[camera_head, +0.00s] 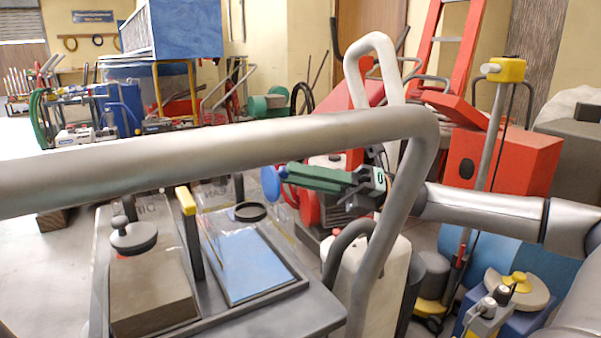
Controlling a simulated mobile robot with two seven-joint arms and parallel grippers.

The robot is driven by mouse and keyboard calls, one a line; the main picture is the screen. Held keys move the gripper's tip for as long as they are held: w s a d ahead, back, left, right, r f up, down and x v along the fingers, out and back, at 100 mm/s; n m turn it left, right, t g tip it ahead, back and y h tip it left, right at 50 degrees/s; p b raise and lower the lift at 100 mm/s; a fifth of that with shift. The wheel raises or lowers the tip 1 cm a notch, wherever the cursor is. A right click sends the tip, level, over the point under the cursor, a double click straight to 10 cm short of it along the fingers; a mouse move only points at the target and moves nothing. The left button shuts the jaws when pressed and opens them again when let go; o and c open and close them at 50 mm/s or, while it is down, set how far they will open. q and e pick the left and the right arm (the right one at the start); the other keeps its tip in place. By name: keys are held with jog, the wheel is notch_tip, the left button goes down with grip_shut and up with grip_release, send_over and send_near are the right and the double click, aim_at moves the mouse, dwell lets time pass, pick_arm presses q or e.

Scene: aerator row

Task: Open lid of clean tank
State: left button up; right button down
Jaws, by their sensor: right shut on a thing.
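The tank (245,262) with a blue surface inside a dark rectangular frame sits on the grey machine top, right of a yellow-topped divider; I take it as the clean tank. Clear, reflective sheeting shows around it, with a black ring (250,212) near its far end. The lid's exact edges and tilt are hard to make out. My right gripper (285,177), with long green fingers, reaches in from the right above and beyond the tank's far right corner. It is shut on a blue round piece (270,187), which looks like a knob; its join to the lid is unclear. My left gripper is not visible.
A thick grey tubular handle (220,152) crosses the view in front of the tanks and bends down at the right. A brown-grey tank (150,285) with a dark round cap (133,237) stands left of the divider. Red machines (500,155) crowd the right.

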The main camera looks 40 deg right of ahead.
jog(key=shift+a+f, duration=0.1)
dwell(0.3)
jog(key=c, duration=0.7)
grip_release()
jog(key=shift+c, duration=0.2)
jog(key=v, duration=1.2)
jog(key=shift+s+d+p, duration=0.15)
jog(key=shift+d+p, duration=0.05)
jog(key=shift+p, duration=0.2)
